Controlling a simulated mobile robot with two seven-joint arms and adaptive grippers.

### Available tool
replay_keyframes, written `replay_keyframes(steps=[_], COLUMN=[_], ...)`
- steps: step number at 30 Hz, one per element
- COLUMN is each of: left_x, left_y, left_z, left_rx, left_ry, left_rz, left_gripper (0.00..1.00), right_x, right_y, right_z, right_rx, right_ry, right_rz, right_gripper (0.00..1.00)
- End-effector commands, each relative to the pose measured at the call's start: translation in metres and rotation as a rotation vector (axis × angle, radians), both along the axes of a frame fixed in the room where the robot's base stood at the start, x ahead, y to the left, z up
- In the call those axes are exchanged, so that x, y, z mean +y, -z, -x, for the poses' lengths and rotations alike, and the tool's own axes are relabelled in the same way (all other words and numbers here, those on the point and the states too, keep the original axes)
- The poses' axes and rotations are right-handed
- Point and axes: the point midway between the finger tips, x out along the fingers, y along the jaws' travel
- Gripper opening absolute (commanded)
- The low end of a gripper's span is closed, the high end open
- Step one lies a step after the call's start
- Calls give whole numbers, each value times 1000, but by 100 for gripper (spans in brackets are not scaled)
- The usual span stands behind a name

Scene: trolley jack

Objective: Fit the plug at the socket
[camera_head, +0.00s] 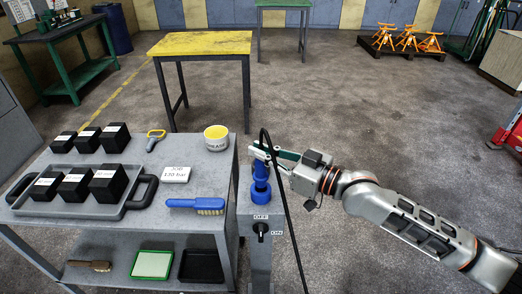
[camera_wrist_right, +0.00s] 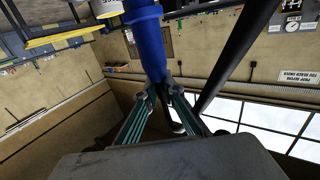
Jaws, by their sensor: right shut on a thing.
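The blue plug (camera_head: 261,171) is held upright between the fingertips of my right gripper (camera_head: 268,153), with a black cable looping up from it and hanging down. The blue socket (camera_head: 260,193) is on top of the grey post, directly below the plug. Plug and socket look in line and close; I cannot tell whether the plug is seated in it. In the right wrist view the fingers (camera_wrist_right: 163,88) close around the end of the blue plug (camera_wrist_right: 148,42). My left gripper is out of view.
The post carries a rotary switch (camera_head: 262,229) marked OFF and ON. A grey trolley (camera_head: 120,219) stands close on the left, with black blocks, a blue brush (camera_head: 196,205) and a grease tub (camera_head: 216,138). A yellow-topped table (camera_head: 200,43) stands behind.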

Motion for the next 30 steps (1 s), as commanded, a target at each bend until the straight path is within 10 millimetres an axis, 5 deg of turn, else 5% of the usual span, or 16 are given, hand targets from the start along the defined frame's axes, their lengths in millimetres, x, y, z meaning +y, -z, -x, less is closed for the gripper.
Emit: replay_keyframes(steps=[30], left_x=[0], left_y=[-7], left_z=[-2], left_rx=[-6], left_ry=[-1], left_rz=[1], left_gripper=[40], right_x=[0], right_y=[-1], right_z=[0], right_rx=[-1], right_ry=[0], right_rz=[1], right_gripper=[0])
